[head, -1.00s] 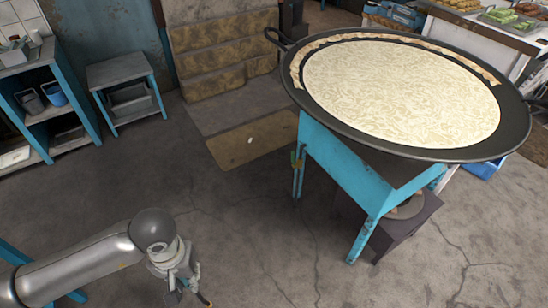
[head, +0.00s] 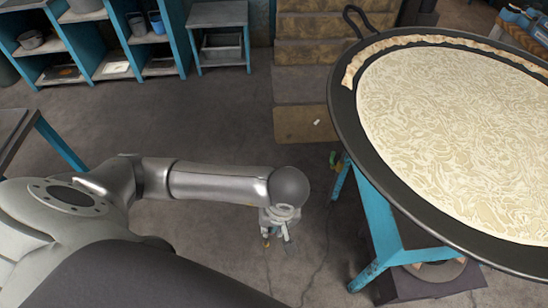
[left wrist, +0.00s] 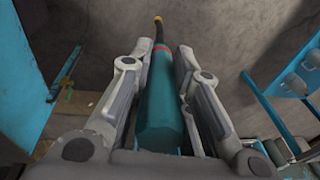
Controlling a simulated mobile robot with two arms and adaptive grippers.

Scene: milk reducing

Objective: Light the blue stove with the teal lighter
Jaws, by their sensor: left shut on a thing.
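The blue stove (head: 385,225) stands at the right in the head view, with a wide dark pan (head: 345,115) of milky, wrinkled content on top. A green and yellow fitting (head: 336,160) shows by its left leg. My left gripper (head: 277,238) hangs low, left of the stove and apart from it. A blue panel, apparently the stove's, shows at that view's left (left wrist: 25,65). My right gripper is not in view.
Blue shelves (head: 105,45) with pots and a small blue-legged table (head: 220,35) stand at the back left. Brown steps (head: 315,55) are behind the stove. A table corner (head: 15,130) is at the left edge. The middle floor is clear.

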